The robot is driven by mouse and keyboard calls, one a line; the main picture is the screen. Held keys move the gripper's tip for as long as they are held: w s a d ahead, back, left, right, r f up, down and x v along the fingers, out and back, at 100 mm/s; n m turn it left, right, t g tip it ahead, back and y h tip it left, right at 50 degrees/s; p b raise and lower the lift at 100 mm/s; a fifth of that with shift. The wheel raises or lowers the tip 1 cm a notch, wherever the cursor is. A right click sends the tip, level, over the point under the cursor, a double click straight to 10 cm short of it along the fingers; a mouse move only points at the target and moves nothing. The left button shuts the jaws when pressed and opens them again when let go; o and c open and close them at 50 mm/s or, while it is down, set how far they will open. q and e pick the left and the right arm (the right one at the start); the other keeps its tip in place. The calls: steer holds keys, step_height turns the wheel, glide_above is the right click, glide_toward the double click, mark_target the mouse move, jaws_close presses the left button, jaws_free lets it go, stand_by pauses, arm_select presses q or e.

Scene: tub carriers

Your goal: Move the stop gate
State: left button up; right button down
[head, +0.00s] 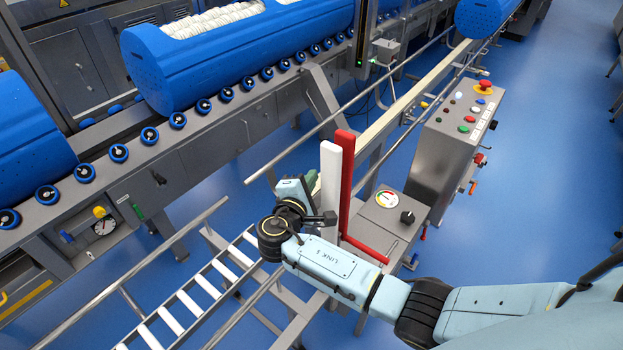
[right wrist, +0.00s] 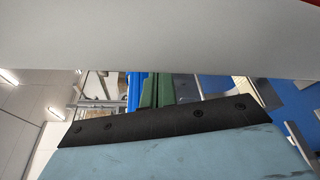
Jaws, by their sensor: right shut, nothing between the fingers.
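A tall red post (head: 347,180) and a white upright plate (head: 330,178) stand side by side near the middle of the head view. They look like the stop gate. A red bar (head: 366,250) runs along the foot of the red post. My right gripper (head: 311,181) is at the left side of the white plate, shut and empty. Its green fingers show small in the right wrist view (right wrist: 157,90). A pale flat surface (right wrist: 150,40) fills the top of that view, very close to the camera. I cannot tell whether the gripper touches the plate. My left gripper is out of view.
A control box (head: 455,140) with coloured buttons stands to the right, and a gauge box (head: 388,208) sits nearer. Blue tubs (head: 165,75) rest on a roller conveyor at left. A ladder-like white slat track (head: 205,287) lies below. Blue floor is open at right.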

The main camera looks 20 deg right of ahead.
steer(key=v, duration=1.3)
steer(key=shift+a, duration=0.15)
steer(key=shift+s+r, duration=0.1)
steer(key=shift+s, duration=0.05)
